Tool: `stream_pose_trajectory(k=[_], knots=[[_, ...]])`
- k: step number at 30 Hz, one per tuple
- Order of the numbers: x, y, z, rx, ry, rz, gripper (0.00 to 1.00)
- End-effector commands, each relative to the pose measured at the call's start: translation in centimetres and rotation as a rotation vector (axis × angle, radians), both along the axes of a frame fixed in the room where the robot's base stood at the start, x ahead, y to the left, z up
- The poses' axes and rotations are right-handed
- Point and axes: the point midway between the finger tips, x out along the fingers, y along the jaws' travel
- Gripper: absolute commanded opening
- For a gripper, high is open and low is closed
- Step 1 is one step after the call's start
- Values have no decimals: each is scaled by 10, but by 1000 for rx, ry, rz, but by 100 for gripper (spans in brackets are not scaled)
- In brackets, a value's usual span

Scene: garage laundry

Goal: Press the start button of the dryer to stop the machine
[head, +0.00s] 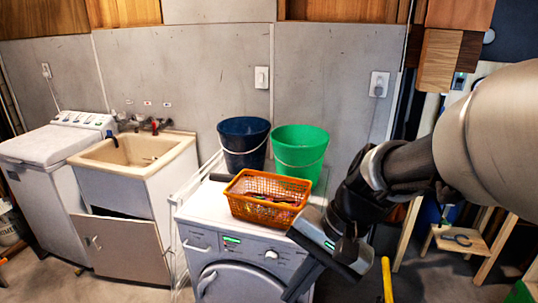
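The white front-loading machine (212,215), which I take as the dryer, stands in the lower middle of the head view. Its front panel has a lit green display (232,240) and a round knob (271,255). The round door (232,287) is below and cut off by the frame's lower edge. I cannot make out which control is the start button. My gripper (312,277) is in front of the panel's right end, pointing down and left, and covers the machine's right front edge. No object shows in it. Its finger opening is not clear from this angle.
An orange basket (251,205) with small items sits on the machine, close to my gripper. A dark blue bucket (244,147) and a green bucket (299,153) stand behind it. A sink cabinet (122,248) with an angled front panel is to the left. A wooden stool (461,241) is at right.

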Motion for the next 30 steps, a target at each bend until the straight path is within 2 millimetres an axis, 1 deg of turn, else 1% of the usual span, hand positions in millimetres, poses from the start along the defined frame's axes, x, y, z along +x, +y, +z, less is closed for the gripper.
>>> stream_pose_trajectory(k=[1, 5, 9, 13, 17, 20, 23, 24, 26, 27, 29, 30], knots=[[5, 7, -21, 57, 69, -51, 0], [22, 27, -51, 215, 233, -188, 0], [46, 45, -82, 395, 413, -348, 0], [73, 56, -109, 570, 575, -498, 0], [105, 59, -138, 752, 731, -654, 0], [131, 55, -163, 898, 847, -776, 0], [158, 45, -190, 1050, 958, -896, 0], [169, 40, -202, 1111, 999, -947, 0], [184, 31, -222, 1207, 1062, -1020, 0], [193, 23, -235, 1271, 1103, -1068, 0], [207, 11, -258, 1369, 1159, -1144, 0], [215, 2, -273, 1437, 1196, -1193, 0]])
